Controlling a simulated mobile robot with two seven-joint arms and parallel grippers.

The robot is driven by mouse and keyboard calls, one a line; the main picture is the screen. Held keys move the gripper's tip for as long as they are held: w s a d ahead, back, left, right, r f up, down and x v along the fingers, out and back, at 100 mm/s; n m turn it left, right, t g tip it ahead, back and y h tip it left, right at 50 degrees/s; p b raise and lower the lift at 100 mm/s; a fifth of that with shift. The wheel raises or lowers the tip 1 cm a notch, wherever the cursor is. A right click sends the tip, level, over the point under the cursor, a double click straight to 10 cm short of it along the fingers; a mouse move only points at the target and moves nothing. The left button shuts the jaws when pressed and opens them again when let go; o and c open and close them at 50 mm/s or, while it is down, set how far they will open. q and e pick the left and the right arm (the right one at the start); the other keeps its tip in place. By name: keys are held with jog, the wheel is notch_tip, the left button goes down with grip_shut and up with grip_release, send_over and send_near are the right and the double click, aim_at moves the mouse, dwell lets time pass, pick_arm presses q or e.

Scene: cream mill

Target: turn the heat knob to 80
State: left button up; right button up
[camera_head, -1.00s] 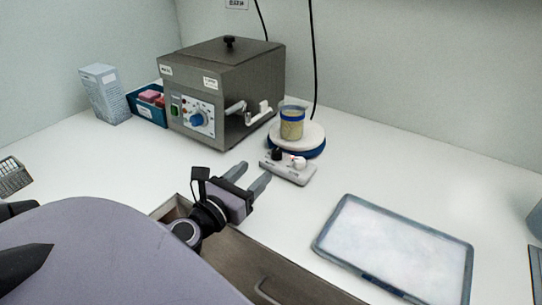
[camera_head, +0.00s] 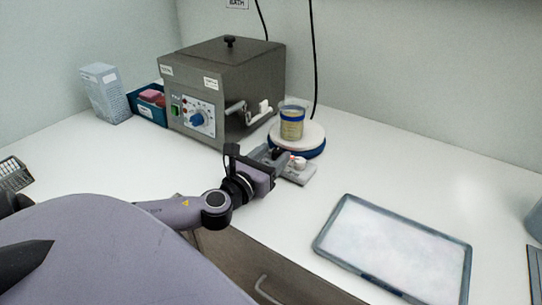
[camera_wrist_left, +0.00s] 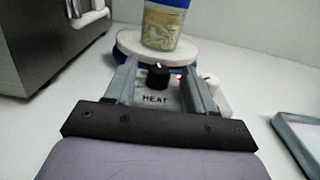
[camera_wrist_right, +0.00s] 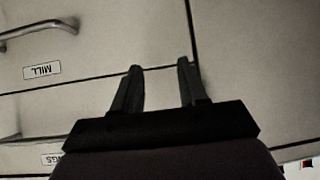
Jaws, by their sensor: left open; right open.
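The black heat knob (camera_wrist_left: 158,76) stands on a grey control box with the label HEAT in front of it. My left gripper (camera_wrist_left: 160,78) is open, with one finger on each side of the knob; whether either finger touches it I cannot tell. In the head view my left gripper (camera_head: 270,158) hides the knob and part of the control box (camera_head: 300,175). A white knob (camera_wrist_left: 214,82) sits to the right, outside the fingers, and a red light shows between the knobs. My right gripper (camera_wrist_right: 158,88) is open and empty in front of cabinet fronts.
Behind the control box is a round plate (camera_head: 311,136) bearing a beaker (camera_head: 292,123) with a blue band. A grey metal bath (camera_head: 222,85) with a crank stands at the left. A framed white tray (camera_head: 395,250) lies at the right, with bare counter around it.

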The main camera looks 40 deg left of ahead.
pick_arm(q)
grip_shut()
jog(key=shift+a+f+h+b, duration=0.15)
jog(key=shift+f+h+b, duration=0.05)
jog(key=shift+h+b, duration=0.25)
jog(key=m+h+b, duration=0.2)
jog(key=b, duration=0.1)
jog(key=shift+a+f+h, duration=0.1)
jog(key=shift+a+h, duration=0.15)
jog(key=shift+h, duration=0.1)
jog(key=shift+r+m+h+b, duration=0.2)
jog(key=shift+m+h+b, duration=0.3)
jog(key=shift+m+h, duration=0.1)
jog(key=shift+r, duration=0.1)
grip_release()
